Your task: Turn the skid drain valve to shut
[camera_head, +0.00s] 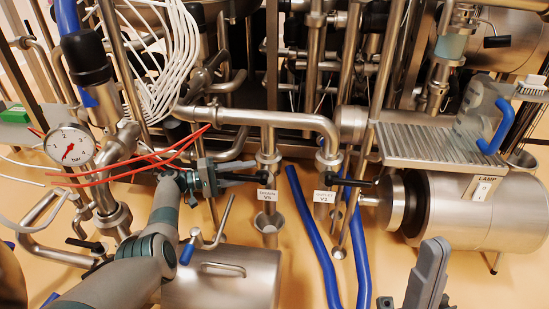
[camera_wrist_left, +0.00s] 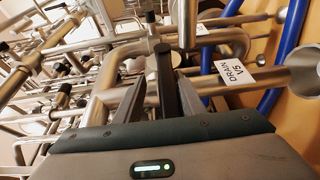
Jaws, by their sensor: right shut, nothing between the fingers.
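The drain valve is on the vertical pipe above the white DRAIN V5 label (camera_head: 267,195). Its black lever (camera_head: 242,177) points left, crosswise to that pipe. My left gripper (camera_head: 212,178) is at the lever's free end. In the left wrist view, the lever (camera_wrist_left: 166,72) runs between the two fingers (camera_wrist_left: 166,88) of my left gripper. The fingers look open around it, with a narrow gap; contact is hard to judge. The label shows there too (camera_wrist_left: 235,72). My right gripper (camera_head: 430,272) is shut and empty at the lower right, far from the valve.
A second labelled valve with a black lever (camera_head: 348,181) stands close right of V5. Blue hoses (camera_head: 312,232) run below it. Red wires (camera_head: 150,163) and a gauge (camera_head: 69,145) are at left. A motor (camera_head: 490,205) is at right.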

